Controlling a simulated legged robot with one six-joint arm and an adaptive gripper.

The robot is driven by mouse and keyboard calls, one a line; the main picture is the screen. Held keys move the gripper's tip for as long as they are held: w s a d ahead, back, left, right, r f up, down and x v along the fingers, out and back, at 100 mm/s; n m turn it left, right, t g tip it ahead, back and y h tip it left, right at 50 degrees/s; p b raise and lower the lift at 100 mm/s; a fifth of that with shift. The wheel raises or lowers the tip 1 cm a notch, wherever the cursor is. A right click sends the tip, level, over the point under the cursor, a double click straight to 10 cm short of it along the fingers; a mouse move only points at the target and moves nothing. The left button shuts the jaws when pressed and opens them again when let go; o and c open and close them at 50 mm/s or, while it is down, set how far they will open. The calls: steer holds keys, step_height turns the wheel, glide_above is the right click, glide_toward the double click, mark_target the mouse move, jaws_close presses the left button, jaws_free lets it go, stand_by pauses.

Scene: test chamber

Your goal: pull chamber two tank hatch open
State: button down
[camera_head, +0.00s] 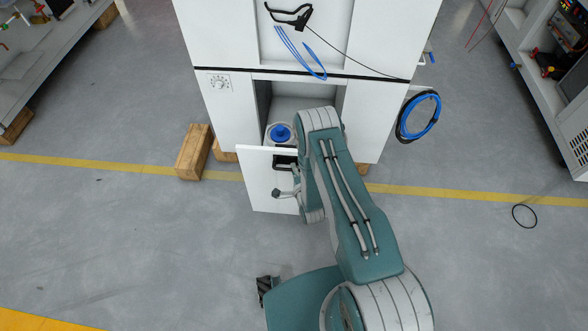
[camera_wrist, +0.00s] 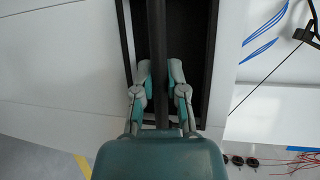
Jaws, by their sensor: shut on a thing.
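The tank hatch (camera_head: 262,190) is a white panel low on the front of the white cabinet. It stands out from the cabinet, and the opening behind it shows a tank with a blue cap (camera_head: 280,132). My gripper (camera_wrist: 161,78) has its two fingers closed on either side of a dark upright handle bar (camera_wrist: 157,40) in the wrist view. The bar runs in front of a black recess in the white panel. In the head view my arm covers the right part of the hatch and most of the gripper.
The white cabinet (camera_head: 225,115) rests on wooden blocks (camera_head: 194,152). A coiled blue and black hose (camera_head: 419,116) hangs on its right side. Benches stand at the far left and right. Grey floor in front is mostly clear, with a black cable loop (camera_head: 524,216) at right.

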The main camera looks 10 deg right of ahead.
steer(key=c, duration=0.7)
jaws_free()
steer(key=shift+s+f, duration=0.2)
steer(key=shift+f, duration=0.05)
steer(key=shift+w+r, duration=0.1)
steer(key=v, duration=1.2)
